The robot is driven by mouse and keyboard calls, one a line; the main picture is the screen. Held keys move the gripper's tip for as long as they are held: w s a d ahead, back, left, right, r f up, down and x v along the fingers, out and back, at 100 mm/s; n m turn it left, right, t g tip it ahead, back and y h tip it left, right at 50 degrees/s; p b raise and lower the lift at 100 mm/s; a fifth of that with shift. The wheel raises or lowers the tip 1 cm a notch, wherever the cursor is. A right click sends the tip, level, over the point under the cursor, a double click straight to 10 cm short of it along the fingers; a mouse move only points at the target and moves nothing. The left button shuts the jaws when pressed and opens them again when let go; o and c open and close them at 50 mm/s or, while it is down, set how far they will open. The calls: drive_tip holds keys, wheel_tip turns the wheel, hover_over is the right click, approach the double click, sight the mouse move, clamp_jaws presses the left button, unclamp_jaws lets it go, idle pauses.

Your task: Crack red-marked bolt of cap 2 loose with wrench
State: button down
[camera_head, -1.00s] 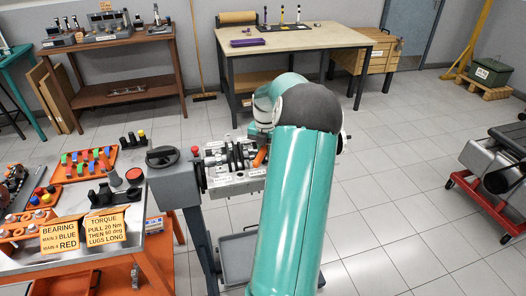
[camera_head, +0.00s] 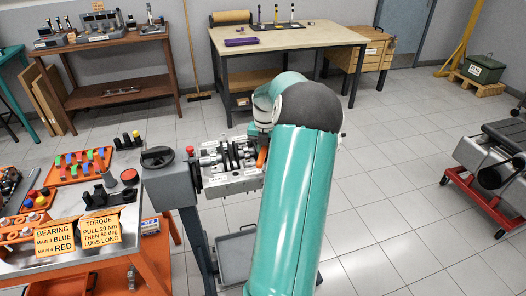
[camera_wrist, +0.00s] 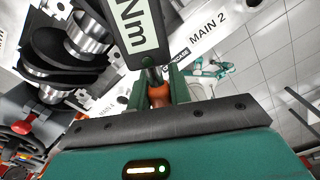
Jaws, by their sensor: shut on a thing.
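The wrench (camera_wrist: 138,25) has an orange handle (camera_wrist: 158,97) and a dark body with a pale face marked "Nm". My gripper (camera_wrist: 158,92) is shut on the orange handle. The wrench extends up and out of the wrist view, so its head is not visible. A "MAIN 2" label (camera_wrist: 207,26) sits on the pale engine block (camera_wrist: 232,40), to the right of the wrench. In the head view, the engine block (camera_head: 232,184) is on a stand, and the orange handle (camera_head: 262,158) shows beside my arm. The red-marked bolt and cap 2 cannot be made out.
The shiny crankshaft (camera_wrist: 88,35) lies close to the wrench's left. A red knob (camera_wrist: 22,127) is at lower left. An orange bench (camera_head: 150,262) with trays and signs stands left of the stand. A wooden table (camera_head: 290,40) is behind.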

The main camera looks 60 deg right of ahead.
drive_tip(key=shift+s, duration=0.2)
drive_tip(key=shift+s+d+n, duration=0.3)
drive_tip(key=shift+s+n, duration=0.3)
drive_tip(key=shift+s, duration=0.1)
idle(0.4)
drive_tip(key=shift+s+d+n, duration=0.3)
drive_tip(key=shift+s+n, duration=0.25)
drive_tip(key=shift+n, duration=0.05)
drive_tip(key=shift+s+d, duration=0.1)
drive_tip(key=shift+s, duration=0.05)
drive_tip(key=shift+s+d+n, duration=0.25)
drive_tip(key=shift+s+n, duration=0.25)
drive_tip(key=shift+w+a+m, duration=0.4)
drive_tip(key=shift+w+m, duration=0.2)
drive_tip(key=shift+w, duration=0.05)
idle(0.8)
